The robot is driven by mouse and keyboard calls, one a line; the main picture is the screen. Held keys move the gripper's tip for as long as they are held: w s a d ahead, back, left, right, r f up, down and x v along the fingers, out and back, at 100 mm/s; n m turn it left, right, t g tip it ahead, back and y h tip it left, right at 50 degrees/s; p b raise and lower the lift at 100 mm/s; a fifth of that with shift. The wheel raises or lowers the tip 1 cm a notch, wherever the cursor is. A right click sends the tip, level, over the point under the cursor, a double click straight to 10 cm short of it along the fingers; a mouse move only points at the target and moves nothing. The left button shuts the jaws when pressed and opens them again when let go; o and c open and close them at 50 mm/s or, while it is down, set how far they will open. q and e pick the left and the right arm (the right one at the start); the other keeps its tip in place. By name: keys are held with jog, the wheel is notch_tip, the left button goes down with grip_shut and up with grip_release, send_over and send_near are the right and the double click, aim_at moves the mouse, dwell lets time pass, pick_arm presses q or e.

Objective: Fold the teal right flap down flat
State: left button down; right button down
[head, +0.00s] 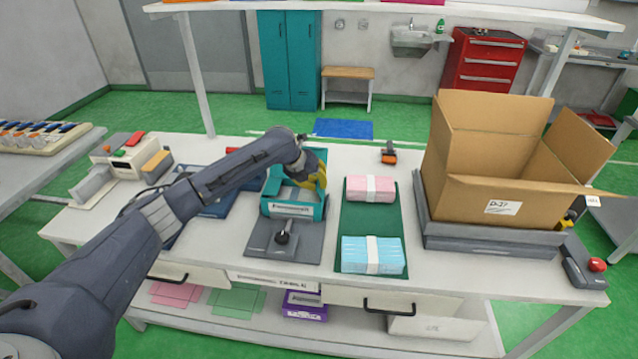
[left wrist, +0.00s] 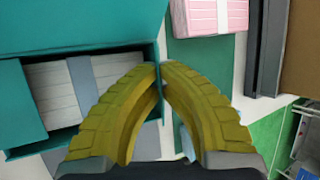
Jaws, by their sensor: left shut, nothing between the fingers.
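The open teal box (head: 293,208) stands on a grey fixture in the middle of the table. In the left wrist view the teal box (left wrist: 130,52) has a white banded stack (left wrist: 60,92) inside. One teal panel (left wrist: 75,22) spreads along its far side and another (left wrist: 18,110) lies at its left. My left gripper (head: 322,172) is shut and empty at the box's right side. Its yellow fingertips (left wrist: 161,66) meet over the box's right edge, and I cannot tell whether they touch it. The right flap is not clearly distinguishable there. My right gripper is not in view.
Right of the box, a green mat (head: 371,221) bears a pink bundle (head: 358,190) and a blue bundle (head: 358,257). A large open carton (head: 505,190) stands further right.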

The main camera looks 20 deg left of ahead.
pick_arm(q)
jog(key=shift+a, duration=0.1)
jog(key=h, duration=0.2)
jog(key=shift+s+a+f+n+t+h, duration=0.1)
jog(key=shift+a+f+n+t+h, duration=0.2)
jog(key=shift+a+f+n, duration=0.1)
jog(key=shift+a+f+n+t+h, duration=0.2)
jog(key=shift+t+h, duration=0.1)
jog(key=shift+h, duration=0.6)
jog(key=shift+a+f+n+t+h, duration=0.2)
jog(key=shift+t+h, duration=0.1)
jog(key=shift+h, duration=0.6)
jog(key=c, duration=1.6)
grip_release()
jog(key=shift+c, duration=0.2)
jog(key=shift+v, duration=3.8)
jog(key=shift+f, duration=0.1)
